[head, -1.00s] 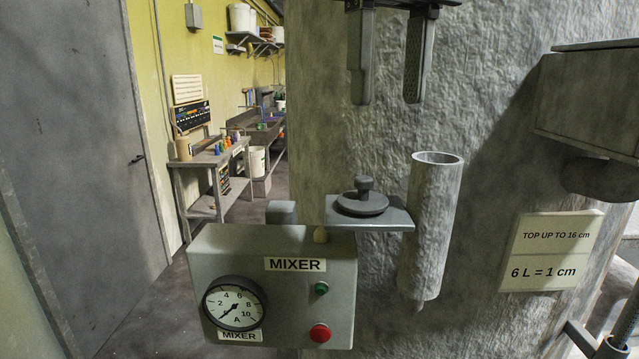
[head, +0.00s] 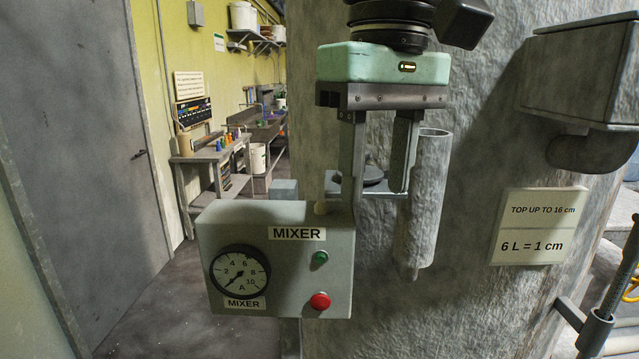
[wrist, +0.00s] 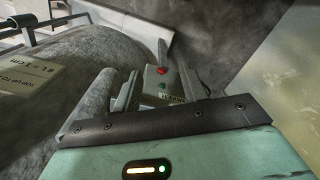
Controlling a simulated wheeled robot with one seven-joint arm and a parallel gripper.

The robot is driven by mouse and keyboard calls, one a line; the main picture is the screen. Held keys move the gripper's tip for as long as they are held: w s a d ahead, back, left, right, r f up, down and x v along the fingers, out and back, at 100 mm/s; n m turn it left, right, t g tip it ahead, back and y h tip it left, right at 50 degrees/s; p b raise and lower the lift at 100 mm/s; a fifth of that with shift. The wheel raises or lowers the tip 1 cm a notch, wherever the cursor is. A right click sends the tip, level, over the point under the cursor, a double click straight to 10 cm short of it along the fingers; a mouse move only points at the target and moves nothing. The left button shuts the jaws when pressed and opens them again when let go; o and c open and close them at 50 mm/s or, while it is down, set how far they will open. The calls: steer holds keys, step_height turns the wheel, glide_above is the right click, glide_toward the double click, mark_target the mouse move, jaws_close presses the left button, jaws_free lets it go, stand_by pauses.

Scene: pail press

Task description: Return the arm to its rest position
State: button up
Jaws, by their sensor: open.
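My gripper (head: 377,192) hangs fingers down in the head view, in front of the rough grey tank wall. Its two fingers are apart and nothing shows between them in its grasp. Behind the fingers is a small shelf (head: 384,194) with a dark round knobbed lid (head: 373,176), partly hidden by them. In the wrist view the fingers (wrist: 160,95) are spread, with the mixer box beyond them.
The grey mixer box (head: 330,262) with gauge (head: 240,278), green button and red button (head: 320,301) is just below left. A rough grey tube (head: 428,200) stands close right of the fingers. A sign (head: 537,227) is on the tank. Floor at left is clear.

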steer(key=s+d+f+b, duration=0.2)
steer(key=s+d+f, duration=0.1)
steer(key=f, duration=0.7)
steer(key=s+d+f+n+b, duration=0.1)
steer(key=s+d+f+b, duration=0.1)
steer(key=f, duration=0.9)
steer(key=s+d+f+b, duration=0.3)
steer(key=s+f, duration=0.2)
steer(key=f, duration=0.5)
steer(key=shift+s+d+f+n, duration=0.15)
steer(key=shift+d+f+n, duration=0.15)
steer(key=shift+d+n, duration=0.1)
